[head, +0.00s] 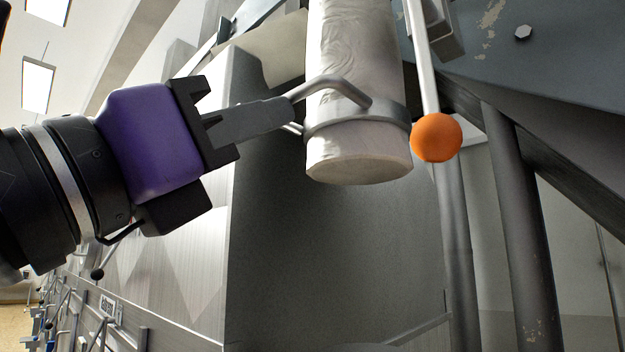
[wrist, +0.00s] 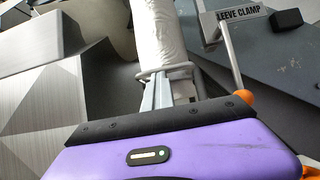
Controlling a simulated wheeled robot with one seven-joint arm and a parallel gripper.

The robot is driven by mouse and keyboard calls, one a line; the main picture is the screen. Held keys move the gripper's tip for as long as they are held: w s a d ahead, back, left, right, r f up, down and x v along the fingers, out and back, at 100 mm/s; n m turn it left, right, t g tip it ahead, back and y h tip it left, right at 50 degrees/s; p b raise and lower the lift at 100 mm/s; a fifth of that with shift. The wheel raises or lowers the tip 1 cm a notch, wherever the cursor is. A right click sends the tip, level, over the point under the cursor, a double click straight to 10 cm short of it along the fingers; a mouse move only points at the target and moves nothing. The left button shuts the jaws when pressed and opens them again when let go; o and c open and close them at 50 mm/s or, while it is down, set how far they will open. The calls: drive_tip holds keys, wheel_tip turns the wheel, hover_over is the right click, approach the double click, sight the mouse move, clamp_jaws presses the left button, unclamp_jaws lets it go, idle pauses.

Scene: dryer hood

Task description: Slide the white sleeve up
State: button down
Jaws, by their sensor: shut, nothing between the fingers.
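The white sleeve (head: 357,55) is a wrinkled upright tube with a metal band (head: 395,117) around its lower part and its round bottom end showing. A bent metal handle (head: 335,84) sticks out from the band toward my gripper. My gripper (head: 286,112) comes from the left, its grey fingers shut with their tips at the handle's near end. I cannot tell if they touch it. In the wrist view the sleeve (wrist: 161,36) rises beyond the finger tips, and the handle (wrist: 152,72) shows just past them.
A lever with an orange ball (head: 436,138) hangs close to the right of the sleeve. In the wrist view a label reading "LEEVE CLAMP" (wrist: 240,13) is by this lever. A grey metal panel (head: 320,255) stands behind and below. A dark post (head: 520,210) stands at right.

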drive_tip(key=r+p, duration=0.1)
drive_tip(key=r, duration=0.3)
drive_tip(key=shift+d, duration=0.2)
drive_tip(key=f+b+v, duration=0.1)
drive_tip(key=b+v, duration=0.2)
drive_tip(key=v, duration=0.3)
drive_tip(key=w+f+b+v, duration=0.1)
drive_tip(key=b+v, duration=0.2)
drive_tip(key=v, duration=0.4)
drive_tip(key=shift+w+d+f, duration=0.15)
drive_tip(key=shift+d+f, duration=0.15)
drive_tip(key=shift+f, duration=0.05)
